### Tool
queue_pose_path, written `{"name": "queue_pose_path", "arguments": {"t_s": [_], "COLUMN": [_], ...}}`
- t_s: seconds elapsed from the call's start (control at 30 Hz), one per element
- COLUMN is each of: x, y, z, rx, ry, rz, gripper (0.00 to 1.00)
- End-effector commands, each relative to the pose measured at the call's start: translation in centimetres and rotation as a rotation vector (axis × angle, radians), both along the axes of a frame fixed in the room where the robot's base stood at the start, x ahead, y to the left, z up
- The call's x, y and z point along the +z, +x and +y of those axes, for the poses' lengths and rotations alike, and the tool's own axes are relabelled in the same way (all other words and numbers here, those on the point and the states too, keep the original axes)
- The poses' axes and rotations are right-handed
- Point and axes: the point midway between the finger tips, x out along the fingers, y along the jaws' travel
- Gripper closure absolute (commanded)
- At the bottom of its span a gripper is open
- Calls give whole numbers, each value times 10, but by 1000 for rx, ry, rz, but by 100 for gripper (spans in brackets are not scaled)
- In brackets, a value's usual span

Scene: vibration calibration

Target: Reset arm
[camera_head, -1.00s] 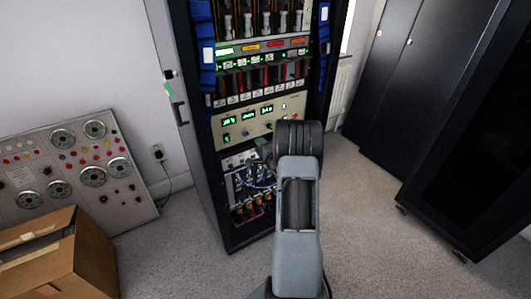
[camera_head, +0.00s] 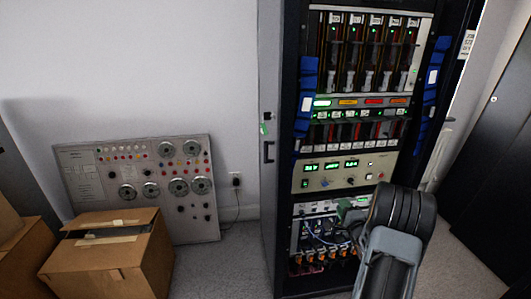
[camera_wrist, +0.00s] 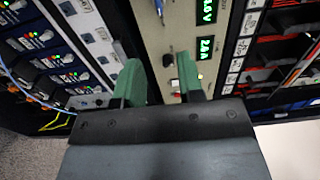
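My gripper (camera_wrist: 160,78) shows two green fingers in the wrist view, apart, with nothing between them but the panel behind. A cream instrument panel (camera_wrist: 153,45) with green digital readouts and knobs lies beyond the fingertips. In the head view my arm rises at the lower right, in front of the rack's lower part. The same panel (camera_head: 340,170) shows there at mid-height in the rack. Only a bit of green gripper shows beside the dark wrist, and I cannot tell whether it touches the rack.
The tall dark rack (camera_head: 270,200) has an open front with wiring low down. A dial board (camera_head: 95,185) leans on the wall at left, behind a cardboard box (camera_head: 105,265). Dark cabinets (camera_head: 490,160) stand at right. Some grey carpet (camera_head: 222,270) is clear left of the rack.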

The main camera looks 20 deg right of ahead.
Motion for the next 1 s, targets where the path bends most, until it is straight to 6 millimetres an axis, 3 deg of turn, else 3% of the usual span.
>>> {"name": "queue_pose_path", "arguments": {"t_s": [0.13, 0.23, 0.4, 0.5, 0.63, 0.73, 0.9, 1.0], "x": [-2, -21, -81, -81, -52, -14, 63, 103], "y": [0, -2, -39, -64, -94, -118, -163, -187], "z": [0, -7, -21, -11, 28, 75, 171, 217], "rx": [-3, -32, -75, -2, 201, 426, 843, 1010], "ry": [-50, -172, -423, -571, -729, -826, -966, -1033], "rz": [18, 142, 613, 894, 1186, 1338, 1413, 1371], "gripper": [65, 65, 65, 65, 65, 65, 65, 65]}}
